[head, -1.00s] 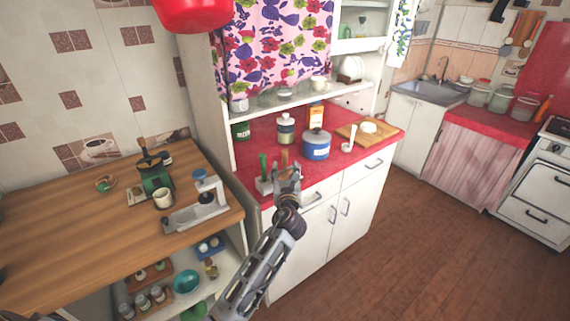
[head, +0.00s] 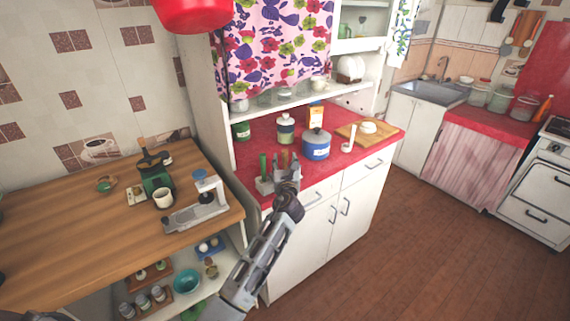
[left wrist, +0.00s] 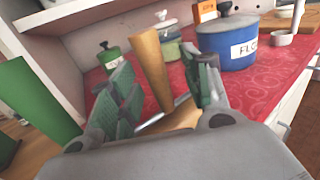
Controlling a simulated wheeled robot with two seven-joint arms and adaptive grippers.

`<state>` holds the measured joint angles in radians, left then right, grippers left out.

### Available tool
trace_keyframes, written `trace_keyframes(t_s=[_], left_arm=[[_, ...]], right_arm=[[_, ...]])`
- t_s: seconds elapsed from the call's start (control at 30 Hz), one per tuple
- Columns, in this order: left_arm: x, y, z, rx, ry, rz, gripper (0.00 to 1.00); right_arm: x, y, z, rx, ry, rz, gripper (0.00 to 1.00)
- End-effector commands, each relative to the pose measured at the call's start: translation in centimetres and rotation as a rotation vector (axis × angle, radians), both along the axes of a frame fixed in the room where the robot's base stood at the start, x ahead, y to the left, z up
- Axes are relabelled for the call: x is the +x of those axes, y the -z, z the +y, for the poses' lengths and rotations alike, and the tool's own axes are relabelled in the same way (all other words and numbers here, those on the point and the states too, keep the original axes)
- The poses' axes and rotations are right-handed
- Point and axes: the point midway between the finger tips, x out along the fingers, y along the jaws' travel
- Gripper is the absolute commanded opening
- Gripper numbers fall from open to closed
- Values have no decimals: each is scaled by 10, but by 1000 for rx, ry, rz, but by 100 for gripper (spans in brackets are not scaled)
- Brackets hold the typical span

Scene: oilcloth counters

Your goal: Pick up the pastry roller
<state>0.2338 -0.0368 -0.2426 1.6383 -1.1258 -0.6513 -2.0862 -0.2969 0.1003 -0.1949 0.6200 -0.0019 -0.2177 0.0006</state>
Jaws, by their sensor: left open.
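The pastry roller seems to be the item with the plain wooden handle (head: 284,157), upright at the white holder (head: 264,187) on the red counter. In the left wrist view its tapered wooden handle (left wrist: 151,66) rises between my fingers; its lower part is hidden. My left gripper (head: 287,166) is open around it, one finger on each side, and the left wrist view shows the open fingers (left wrist: 166,70) too. I cannot tell whether they touch the handle. My right gripper is not in view.
A green-handled item (head: 262,165) stands just left of the wooden handle and looms large in the left wrist view (left wrist: 38,100). A blue flour pot (head: 316,147), a lidded jar (head: 286,131) and a cutting board (head: 372,134) stand on the counter. A shelf (head: 290,98) hangs above.

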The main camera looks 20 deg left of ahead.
Motion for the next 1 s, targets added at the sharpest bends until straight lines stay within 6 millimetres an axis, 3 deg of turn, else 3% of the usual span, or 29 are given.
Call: trace_keyframes(t_s=[0.4,0.8,1.0], left_arm=[[0,0,0,0,0,0,48],[0,0,0,0,0,0,0],[0,-1,0,0,0,-1,0]], right_arm=[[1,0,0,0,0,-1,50],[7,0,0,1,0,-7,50],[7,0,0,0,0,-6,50]])
